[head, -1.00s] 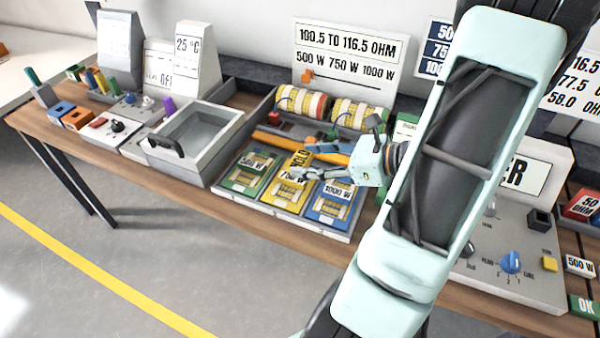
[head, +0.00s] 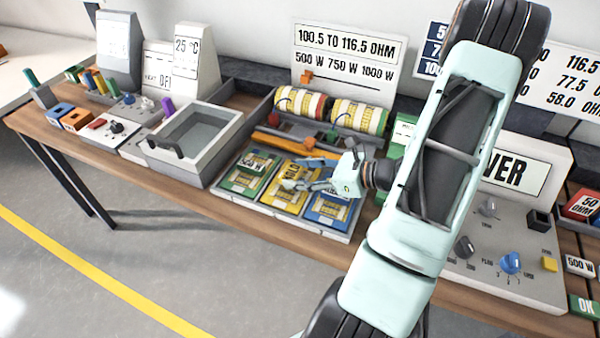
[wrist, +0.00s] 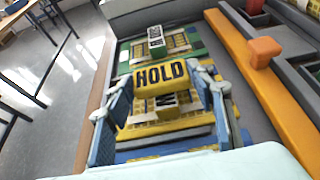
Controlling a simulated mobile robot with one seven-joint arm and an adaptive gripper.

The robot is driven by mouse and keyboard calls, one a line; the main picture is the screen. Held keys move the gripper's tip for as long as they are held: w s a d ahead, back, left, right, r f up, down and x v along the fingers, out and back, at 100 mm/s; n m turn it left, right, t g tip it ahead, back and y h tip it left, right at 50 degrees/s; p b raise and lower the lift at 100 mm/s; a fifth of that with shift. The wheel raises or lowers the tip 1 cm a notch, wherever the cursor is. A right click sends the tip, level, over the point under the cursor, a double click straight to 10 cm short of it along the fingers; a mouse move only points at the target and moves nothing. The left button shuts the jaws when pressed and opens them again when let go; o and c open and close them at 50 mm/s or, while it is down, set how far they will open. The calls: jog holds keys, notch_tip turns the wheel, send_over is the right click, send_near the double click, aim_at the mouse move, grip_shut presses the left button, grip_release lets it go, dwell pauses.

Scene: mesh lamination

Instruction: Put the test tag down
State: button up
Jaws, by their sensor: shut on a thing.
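The test tag is a yellow block marked HOLD (wrist: 160,75), held between the two fingers of my gripper (wrist: 162,92) in the wrist view. In the head view my gripper (head: 303,186) is low over the yellow middle card (head: 281,201), with the tag partly hidden by the fingers. Whether the tag touches the card or hangs just above it, I cannot tell. The green card (head: 245,177) lies to the left and the blue card (head: 331,211) to the right, under or beside my fingers.
An orange bar (head: 275,142) and two wound rolls (head: 300,103) lie behind the cards. A grey basin (head: 195,133) stands to the left. A control box (head: 520,268) with knobs stands to the right. The bench's front edge (head: 190,190) is close.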

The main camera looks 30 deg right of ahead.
jog(key=o, duration=0.6)
jog(key=shift+f, duration=0.2)
jog(key=o, duration=0.5)
jog(key=shift+c, duration=0.2)
jog(key=shift+r, duration=0.1)
jog(key=shift+r, duration=0.15)
jog(key=v, duration=1.2)
jog(key=shift+r+b, duration=0.1)
jog(key=shift+b, duration=0.25)
